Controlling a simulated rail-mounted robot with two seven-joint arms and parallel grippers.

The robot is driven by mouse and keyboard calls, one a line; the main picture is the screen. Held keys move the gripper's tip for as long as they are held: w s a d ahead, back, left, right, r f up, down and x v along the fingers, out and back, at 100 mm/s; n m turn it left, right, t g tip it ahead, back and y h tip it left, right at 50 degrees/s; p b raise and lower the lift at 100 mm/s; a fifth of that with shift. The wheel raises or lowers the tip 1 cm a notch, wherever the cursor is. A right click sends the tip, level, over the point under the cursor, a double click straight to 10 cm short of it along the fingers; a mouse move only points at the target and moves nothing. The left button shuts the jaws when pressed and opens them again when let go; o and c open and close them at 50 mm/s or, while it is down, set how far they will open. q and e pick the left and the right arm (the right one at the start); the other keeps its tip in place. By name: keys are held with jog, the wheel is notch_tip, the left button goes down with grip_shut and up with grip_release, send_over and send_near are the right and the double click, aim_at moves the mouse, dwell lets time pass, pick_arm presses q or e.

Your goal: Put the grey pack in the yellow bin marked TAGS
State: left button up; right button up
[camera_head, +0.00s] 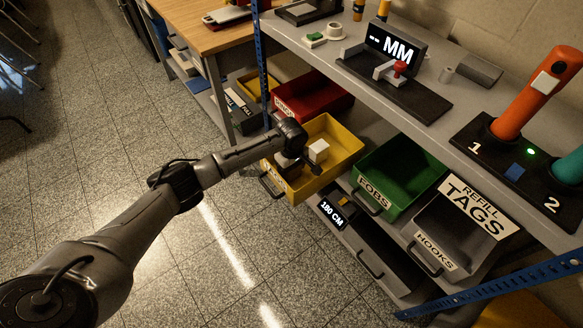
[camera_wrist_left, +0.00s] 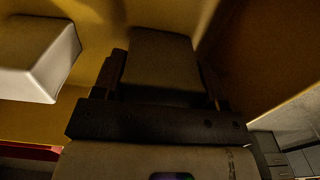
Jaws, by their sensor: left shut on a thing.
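The yellow bin (camera_head: 344,146) is pulled out below the shelf; its front label (camera_head: 273,178) is partly hidden by my left arm, so I cannot read it fully. My left gripper (camera_head: 298,162) is over the inside of this bin, pointing down. In the left wrist view the gripper (camera_wrist_left: 160,78) is shut on a dark grey block, the grey pack (camera_wrist_left: 160,55), with yellow walls around it. The head view hides the pack behind the gripper. A pale block (camera_head: 319,150) lies in the bin beside the gripper and shows at left in the wrist view (camera_wrist_left: 42,62). My right gripper is out of view.
A red bin (camera_head: 318,97) stands behind the yellow one, a green FOBS bin (camera_head: 400,172) to its right. A REFILL TAGS card (camera_head: 474,203) sits by the grey HOOKS bin (camera_head: 436,250). The shelf (camera_head: 440,130) overhangs the bins.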

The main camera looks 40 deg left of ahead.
pick_arm(q)
jog(key=shift+f, duration=0.1)
jog(key=o, duration=0.9)
jog(key=shift+o, duration=0.2)
notch_tip(320, 180, up, 11)
jog(key=shift+f+p, duration=0.1)
jog(key=shift+p, duration=0.8)
jog(key=shift+r, duration=0.75)
